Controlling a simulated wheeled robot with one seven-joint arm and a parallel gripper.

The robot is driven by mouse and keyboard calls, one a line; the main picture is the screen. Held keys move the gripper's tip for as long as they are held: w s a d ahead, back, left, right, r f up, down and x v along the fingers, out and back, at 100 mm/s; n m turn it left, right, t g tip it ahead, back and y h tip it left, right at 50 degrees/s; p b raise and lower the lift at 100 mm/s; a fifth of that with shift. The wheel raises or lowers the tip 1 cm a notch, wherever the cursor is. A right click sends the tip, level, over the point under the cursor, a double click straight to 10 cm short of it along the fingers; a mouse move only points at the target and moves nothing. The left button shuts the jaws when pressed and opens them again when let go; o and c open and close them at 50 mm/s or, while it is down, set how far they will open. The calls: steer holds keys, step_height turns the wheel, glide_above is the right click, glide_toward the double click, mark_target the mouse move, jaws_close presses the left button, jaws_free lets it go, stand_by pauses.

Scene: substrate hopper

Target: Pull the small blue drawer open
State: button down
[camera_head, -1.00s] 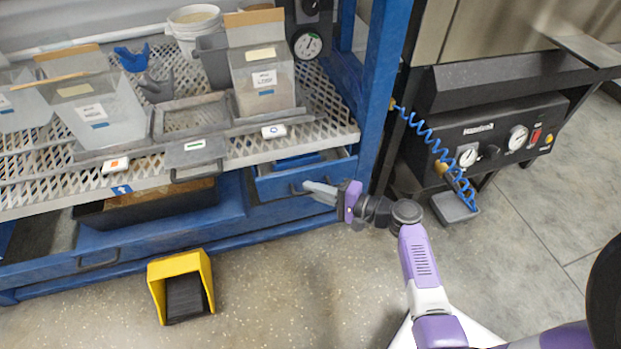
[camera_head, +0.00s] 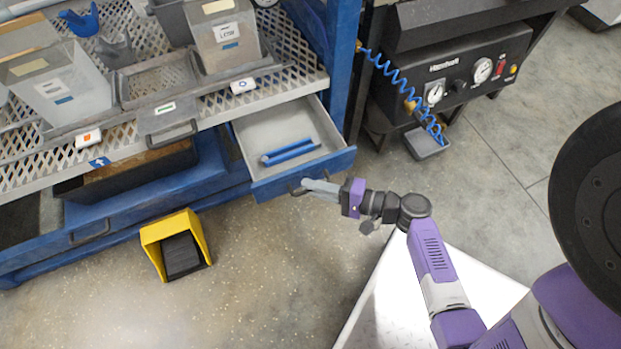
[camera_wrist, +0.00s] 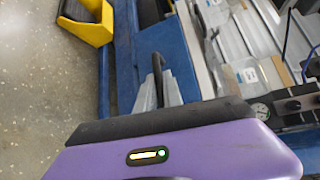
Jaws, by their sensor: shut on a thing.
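The small blue drawer (camera_head: 262,186) stands pulled well out of the bench in the head view. Its grey inside shows, with a blue bar-like item (camera_head: 290,152) lying in it. My gripper (camera_head: 304,187) is at the drawer's front, shut on its dark handle (camera_head: 297,190). In the wrist view the dark handle (camera_wrist: 157,72) sits between the grey fingers of my gripper (camera_wrist: 158,92). The fingertips partly hide the handle in the head view.
A yellow foot-pedal guard (camera_head: 150,236) stands on the floor left of the drawer. Grey bins stand on the perforated shelf (camera_head: 215,110) above. A dark gauge box (camera_head: 455,75) with a coiled blue hose is at the right. The floor before the drawer is clear.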

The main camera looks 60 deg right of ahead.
steer(key=c, duration=1.8)
jaws_free()
steer(key=shift+o, duration=0.2)
steer(key=p+v, duration=0.2)
steer(key=v, duration=0.5)
steer(key=shift+s, duration=0.4)
